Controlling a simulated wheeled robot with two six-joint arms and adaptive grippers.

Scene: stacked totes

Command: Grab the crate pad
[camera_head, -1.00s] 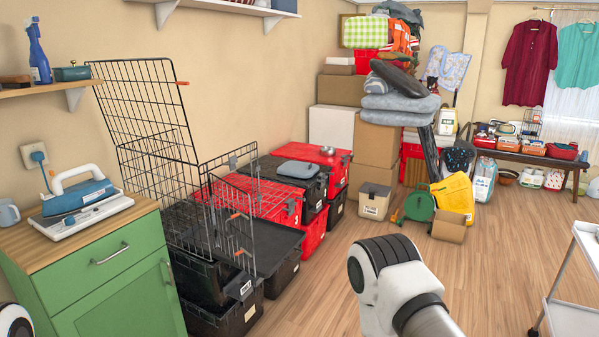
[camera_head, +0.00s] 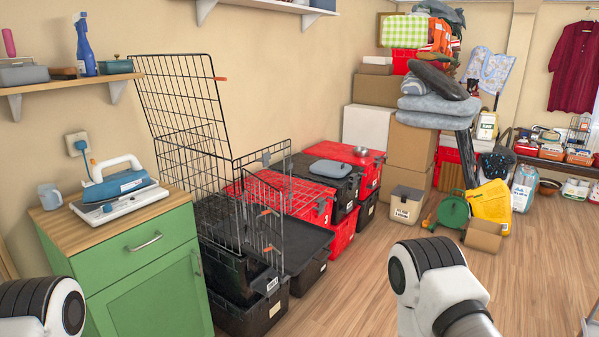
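Grey, soft-looking pads (camera_head: 440,104) lie stacked on tall cardboard boxes at the back, with a dark oval cushion (camera_head: 438,80) on top. I cannot tell for sure which one is the crate pad. An open wire crate (camera_head: 205,175) stands on black totes by the left wall, with a flat black tray (camera_head: 297,243) at its base. A small grey flat item (camera_head: 330,168) lies on a black tote behind it. Only links of my two arms show at the bottom edge; both grippers are out of view.
Red and black totes (camera_head: 345,232) stand stacked along the wall. A green cabinet (camera_head: 150,285) with an iron (camera_head: 120,183) is at left. A white bin (camera_head: 407,204), green reel (camera_head: 452,210) and open carton (camera_head: 484,236) stand on the floor. Wooden floor (camera_head: 350,295) is clear in front.

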